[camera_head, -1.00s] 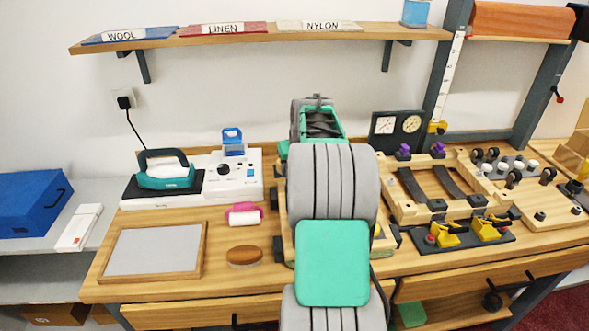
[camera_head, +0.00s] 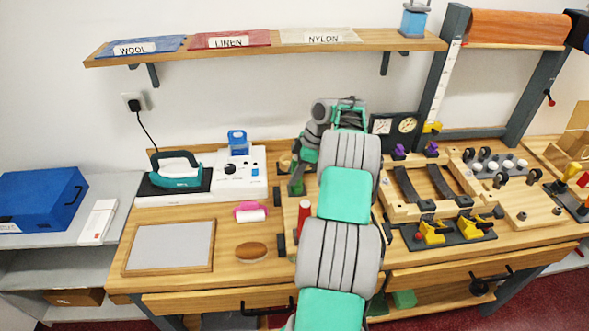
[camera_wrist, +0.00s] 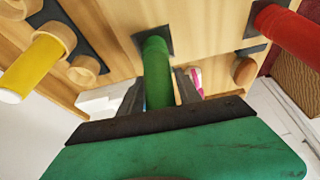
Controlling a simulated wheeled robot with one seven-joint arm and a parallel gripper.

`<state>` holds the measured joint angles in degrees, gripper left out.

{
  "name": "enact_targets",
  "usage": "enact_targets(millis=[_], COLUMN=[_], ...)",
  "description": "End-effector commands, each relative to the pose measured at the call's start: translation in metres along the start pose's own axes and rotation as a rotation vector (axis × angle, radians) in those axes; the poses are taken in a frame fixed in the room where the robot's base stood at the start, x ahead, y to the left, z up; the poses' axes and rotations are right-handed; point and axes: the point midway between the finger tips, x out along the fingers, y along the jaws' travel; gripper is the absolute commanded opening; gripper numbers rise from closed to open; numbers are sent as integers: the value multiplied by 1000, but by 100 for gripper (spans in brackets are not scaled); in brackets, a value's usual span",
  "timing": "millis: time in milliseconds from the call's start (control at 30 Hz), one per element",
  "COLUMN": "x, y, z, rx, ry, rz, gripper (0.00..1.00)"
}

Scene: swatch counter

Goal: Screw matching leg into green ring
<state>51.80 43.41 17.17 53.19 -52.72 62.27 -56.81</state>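A green leg (camera_wrist: 158,75) stands on a dark square plate in the wrist view. My gripper (camera_wrist: 160,90) has one finger on each side of it, very close; whether they press on it I cannot tell. In the head view my gripper (camera_head: 297,183) is low over the bench, left of my arm, mostly hidden. A yellow leg (camera_wrist: 38,66) sits in a wood-coloured ring (camera_wrist: 55,35) in the wrist view. A red leg (camera_wrist: 290,35) is on the right there; it also shows in the head view (camera_head: 304,216). I cannot make out a green ring.
Left on the bench are an iron (camera_head: 175,172), a framed grey board (camera_head: 209,246), a pink-handled roller (camera_head: 251,212) and a brown oval pad (camera_head: 252,250). A wooden frame with yellow clamps (camera_head: 432,231) stands right of my arm. A shelf (camera_head: 265,46) hangs above.

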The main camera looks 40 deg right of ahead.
Motion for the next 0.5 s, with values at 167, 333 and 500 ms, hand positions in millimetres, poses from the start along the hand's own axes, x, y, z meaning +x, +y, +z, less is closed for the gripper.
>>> enact_targets(millis=[167,333,500], x=[0,0,0], y=[0,0,0], z=[0,0,0], rx=[2,3,3], ry=[0,0,0], rz=[1,1,2], gripper=[25,11,0])
